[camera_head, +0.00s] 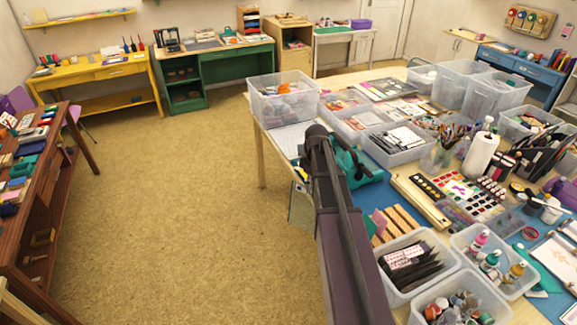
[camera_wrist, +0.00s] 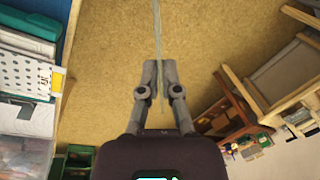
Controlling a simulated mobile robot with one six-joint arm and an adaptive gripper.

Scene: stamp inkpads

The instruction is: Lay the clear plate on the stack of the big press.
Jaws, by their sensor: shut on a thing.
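My gripper (camera_wrist: 159,72) is shut on a thin clear plate (camera_wrist: 157,28), seen nearly edge-on in the wrist view between the fingertips. The plate hangs over open floor, beyond the table's edge. In the head view a pale, see-through greenish panel (camera_head: 301,208), apparently this plate, shows just left of my arm. My gripper is hidden behind my arm there. A teal device (camera_head: 352,168), perhaps the big press, stands on the table right of my arm, partly covered by it. Its stack cannot be made out.
A wooden slatted rack (camera_head: 397,222) lies near the teal device. The floor (camera_head: 180,200) left of the table is clear.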

